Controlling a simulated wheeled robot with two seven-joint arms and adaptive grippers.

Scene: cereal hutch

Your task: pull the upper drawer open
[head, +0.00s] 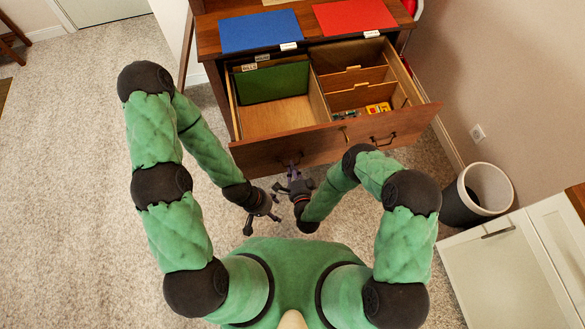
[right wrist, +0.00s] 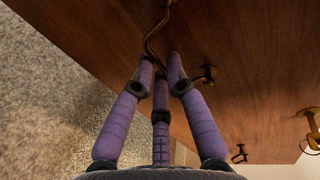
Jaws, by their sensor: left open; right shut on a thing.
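The upper drawer (head: 255,155) of the wooden hutch is pulled well out in the head view, its inside showing. My right gripper (head: 294,172) is at the left part of the drawer front. In the right wrist view my right gripper (right wrist: 160,66) has its purple fingers shut on a curved brass handle (right wrist: 152,42) on the wooden front. The fingertips partly hide the handle. Another dark handle (head: 383,138) is farther right on the front. My left gripper (head: 262,214) is open and empty, below the drawer front and left of my right gripper.
The drawer holds a green folder (head: 272,83), wooden dividers (head: 350,80) and a small yellow-red box (head: 378,108). Blue (head: 258,31) and red (head: 352,15) sheets lie on the hutch top. A bin (head: 478,195) and a white cabinet (head: 510,270) stand right.

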